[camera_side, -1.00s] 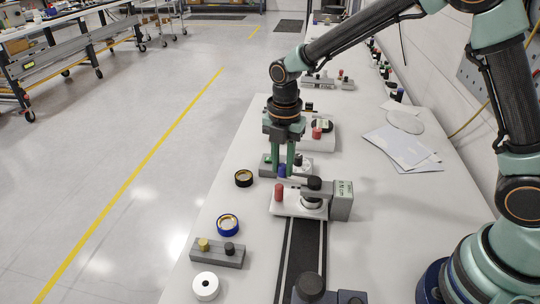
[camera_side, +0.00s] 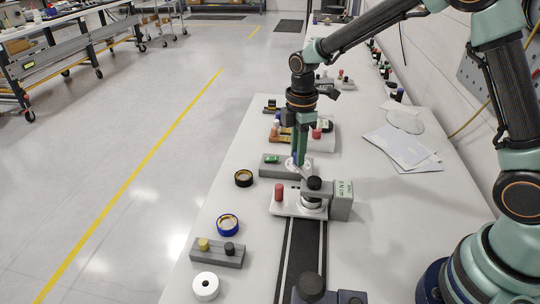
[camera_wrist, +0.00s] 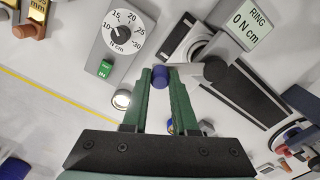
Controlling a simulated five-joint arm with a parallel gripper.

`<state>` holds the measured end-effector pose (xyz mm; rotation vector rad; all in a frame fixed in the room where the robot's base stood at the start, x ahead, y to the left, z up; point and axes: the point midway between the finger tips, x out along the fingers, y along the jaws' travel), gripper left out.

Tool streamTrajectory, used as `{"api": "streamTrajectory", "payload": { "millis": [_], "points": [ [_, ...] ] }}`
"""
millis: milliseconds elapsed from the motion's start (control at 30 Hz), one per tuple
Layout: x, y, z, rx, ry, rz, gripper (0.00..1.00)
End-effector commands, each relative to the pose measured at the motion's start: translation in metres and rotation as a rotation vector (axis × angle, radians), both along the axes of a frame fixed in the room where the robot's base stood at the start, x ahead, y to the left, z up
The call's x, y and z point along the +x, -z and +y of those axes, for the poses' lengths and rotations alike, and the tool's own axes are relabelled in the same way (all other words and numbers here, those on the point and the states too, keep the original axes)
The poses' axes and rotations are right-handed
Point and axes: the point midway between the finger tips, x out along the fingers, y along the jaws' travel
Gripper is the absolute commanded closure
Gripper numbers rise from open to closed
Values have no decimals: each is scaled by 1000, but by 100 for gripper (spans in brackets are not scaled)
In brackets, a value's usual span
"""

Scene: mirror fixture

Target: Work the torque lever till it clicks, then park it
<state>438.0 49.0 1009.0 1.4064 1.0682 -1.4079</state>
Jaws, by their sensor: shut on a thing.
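The torque fixture has a white base plate (camera_side: 290,208) with a red post (camera_side: 279,192) and a black knob (camera_side: 314,183) over the pivot. Its grey lever (camera_wrist: 190,72) runs from the pivot to a blue knob (camera_wrist: 160,77). My gripper (camera_side: 299,158) is shut on the blue knob; its green fingers (camera_wrist: 160,70) close around it in the wrist view. The fixture's display (camera_wrist: 246,20) reads 0 N cm. A grey setting box (camera_wrist: 135,60) beside the lever end carries a dial (camera_wrist: 122,32) marked in N cm and a green button (camera_wrist: 105,69).
Papers (camera_side: 403,150) lie at right. Another white plate (camera_side: 325,142) with parts stands behind my gripper.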

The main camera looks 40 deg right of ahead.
Motion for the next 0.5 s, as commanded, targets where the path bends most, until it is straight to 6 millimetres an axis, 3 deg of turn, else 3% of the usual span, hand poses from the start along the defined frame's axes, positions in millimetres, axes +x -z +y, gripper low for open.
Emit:
{"api": "streamTrajectory", "payload": {
  "millis": [500],
  "points": [
    [-13, -2, -33, 0, 478, -2, 100]
  ]
}}
